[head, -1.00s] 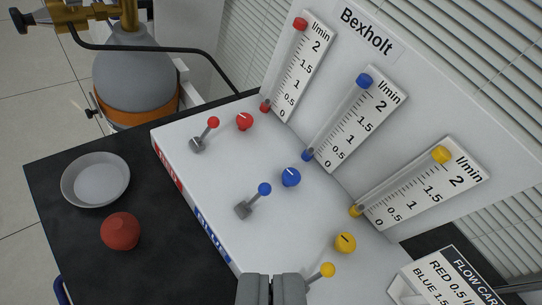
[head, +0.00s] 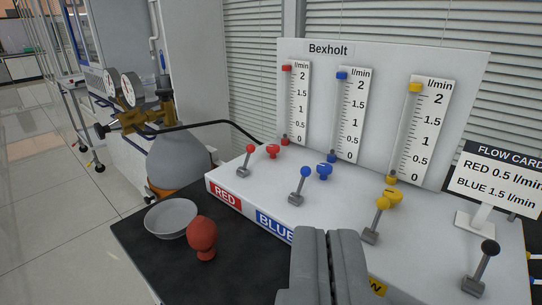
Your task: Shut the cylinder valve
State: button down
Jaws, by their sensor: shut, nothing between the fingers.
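The grey gas cylinder (head: 182,158) with an orange band stands at the left, behind the black bench. On its top is a brass valve and regulator (head: 150,118) with two round gauges (head: 132,88). A black knob (head: 101,131) sticks out to the left of the brass body. I cannot tell for sure which part is the cylinder valve's handle. A black hose runs from the brass body to the white panel. My gripper (head: 328,235) is shut and empty at the bottom middle, in front of the panel's control box and well away from the cylinder.
The white Bexholt panel (head: 300,52) has red, blue and yellow flow scales, with matching knobs and levers on its box. A black-knobbed lever (head: 482,266) and a flow card (head: 500,175) are at right. A grey dish (head: 171,217) and red bulb (head: 202,238) sit on the bench (head: 140,240).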

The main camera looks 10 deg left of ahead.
aim_at(164, 93)
jog(key=k+j, duration=0.2)
jog(key=j, duration=0.2)
jog(key=k+j, duration=0.15)
jog(key=j, duration=0.25)
jog(key=k+j, duration=0.2)
jog(key=j, duration=0.15)
jog(key=k+j+z, duration=0.1)
jog(key=j, duration=0.3)
jog(key=k+j, duration=0.5)
jog(key=j, duration=0.25)
jog(key=j+z, duration=0.25)
jog(key=j, duration=0.6)
jog(key=k+j+z, duration=0.1)
jog(key=j+z, duration=0.15)
jog(key=j, duration=0.65)
jog(key=i+j, duration=0.4)
jog(key=i, duration=0.25)
